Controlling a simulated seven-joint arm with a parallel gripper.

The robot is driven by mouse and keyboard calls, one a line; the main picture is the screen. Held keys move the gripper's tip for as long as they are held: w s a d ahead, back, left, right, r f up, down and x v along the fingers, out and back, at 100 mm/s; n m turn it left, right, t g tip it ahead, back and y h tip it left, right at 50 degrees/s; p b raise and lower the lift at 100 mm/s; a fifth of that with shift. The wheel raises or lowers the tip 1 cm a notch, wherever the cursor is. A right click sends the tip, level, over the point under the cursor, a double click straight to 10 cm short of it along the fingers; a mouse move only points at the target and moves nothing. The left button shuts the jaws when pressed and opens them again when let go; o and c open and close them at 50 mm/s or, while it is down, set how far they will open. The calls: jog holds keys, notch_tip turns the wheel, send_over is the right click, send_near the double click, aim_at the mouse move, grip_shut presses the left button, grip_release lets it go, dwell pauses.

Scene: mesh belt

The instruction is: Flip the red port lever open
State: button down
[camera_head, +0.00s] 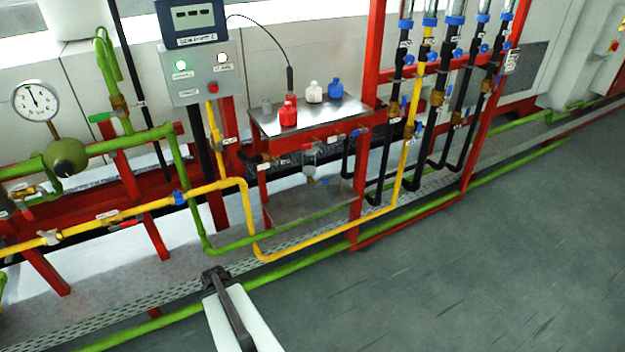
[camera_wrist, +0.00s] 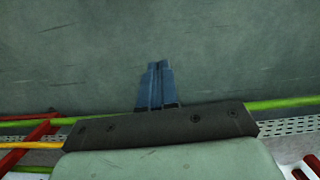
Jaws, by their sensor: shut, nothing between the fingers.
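My gripper (camera_head: 214,277) shows at the bottom of the head view, above the floor in front of the pipe rack. In the wrist view its two blue-grey fingers (camera_wrist: 158,84) are together, with nothing between them. Small valves sit under the front edge of the steel-topped red stand (camera_head: 330,133). One fitting at its left front corner (camera_head: 264,160) looks reddish, but I cannot tell whether it is the red port lever or how it is turned. Another small red handle (camera_head: 124,225) is on the lower yellow pipe at left. My gripper is apart from all of these.
Red, white and blue bottles (camera_head: 313,92) stand on the stand. A yellow pipe (camera_head: 300,245) and a green pipe (camera_head: 420,207) run low in front of it. Black vertical pipes (camera_head: 390,120) rise at right. The grey floor (camera_head: 470,270) is clear.

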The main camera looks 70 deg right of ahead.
jog(key=s+d+r+m+t+h, duration=0.1)
jog(key=s+d+r+m, duration=0.1)
jog(key=d+r, duration=0.55)
jog(key=s+d+r+m+t+h, duration=0.15)
jog(key=d+r, duration=0.25)
jog(key=d, duration=0.7)
jog(key=s+d+r+m+t+h, duration=0.1)
jog(key=s+d+r+m, duration=0.1)
jog(key=s+d+r, duration=0.45)
jog(key=s+d+r+m+h, duration=0.1)
jog(key=s+d+r, duration=0.2)
jog(key=d+r, duration=0.55)
jog(key=s+d+r+h, duration=0.1)
jog(key=s+d+r, duration=0.15)
jog(key=r, duration=0.35)
jog(key=s+d+r+m+t+h, duration=0.1)
jog(key=s+d+r, duration=0.1)
jog(key=s+r, duration=0.35)
jog(key=s+d+r+h, duration=0.1)
jog(key=d+r, duration=0.2)
jog(key=r, duration=0.4)
jog(key=w+d+r+n+t, duration=0.1)
jog(key=w+r+n+t, duration=0.2)
jog(key=r+n, duration=0.4)
jog(key=shift+w+r, duration=0.7)
jog(key=shift+r, duration=0.1)
jog(key=shift+t, duration=0.25)
